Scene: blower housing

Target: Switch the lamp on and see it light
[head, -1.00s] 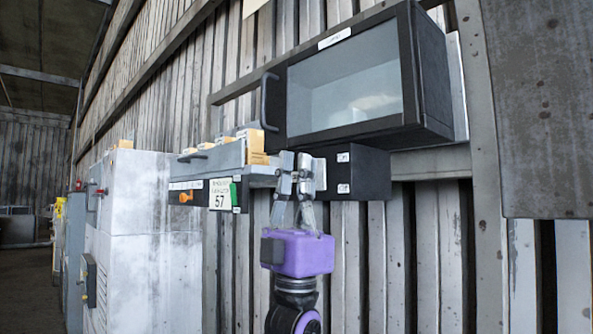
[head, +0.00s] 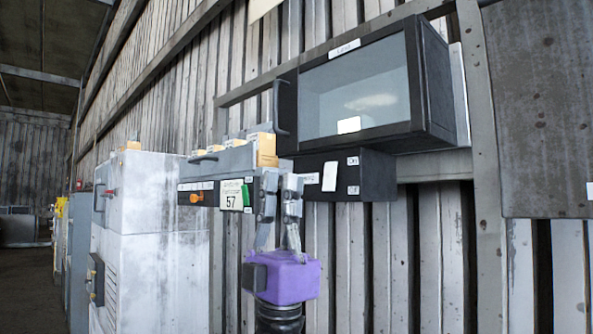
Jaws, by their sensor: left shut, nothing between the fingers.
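A black box (head: 377,174) with labels reading ON above and OFF below hangs under a black glass-fronted cabinet (head: 431,90). A white upright piece (head: 330,176) shows on the box's front, left of these labels; I cannot tell whether it is the switch. A bright white patch (head: 349,125) shows at the lower edge of the cabinet's pane; I cannot tell for sure whether it is a lit lamp. My left gripper (head: 279,190), with a purple body, is shut and empty. It is left of the white piece and overlaps the box's left end in view. My right gripper is not in view.
A worn white cabinet (head: 165,190) stands farther left. The slatted wall below the black box is clear.

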